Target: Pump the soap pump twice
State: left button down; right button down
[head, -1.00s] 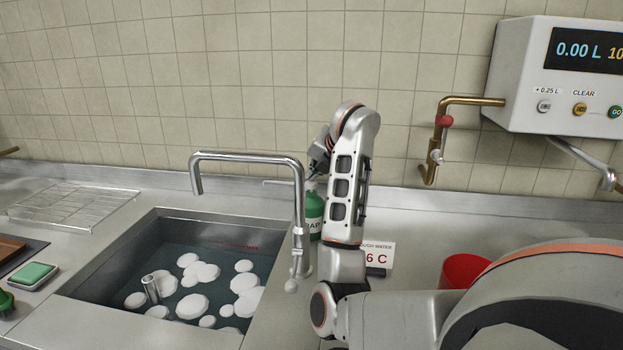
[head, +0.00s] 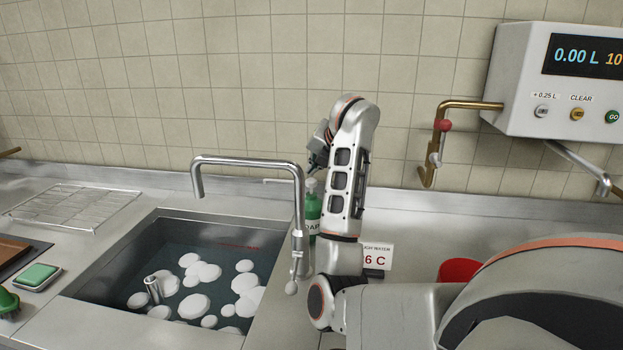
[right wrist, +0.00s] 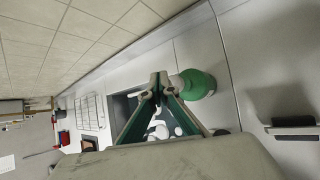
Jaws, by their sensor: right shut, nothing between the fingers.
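The soap pump (head: 313,208) is a green bottle with a white top and a soap label. It stands upright on the counter just right of the sink, partly hidden by the tap and my right arm. My right gripper (head: 314,168) is just above its top, partly hidden behind my own wrist, and is shut and empty. In the right wrist view, the shut fingertips (right wrist: 160,86) appear beside the green bottle (right wrist: 199,84). I cannot tell whether they touch the pump head. My left gripper is not in view.
A chrome tap (head: 250,162) arches over the foamy sink (head: 85,287), close to the bottle. A temperature sign (head: 377,254) and a red container (head: 459,269) stand to the right. A brass pipe (head: 428,178) hangs from the wall dispenser (head: 556,80).

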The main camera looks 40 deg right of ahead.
jog(key=shift+r+p, duration=0.8)
jog(key=shift+r, duration=0.15)
jog(key=shift+r+p, duration=1.4)
jog(key=shift+r, duration=0.2)
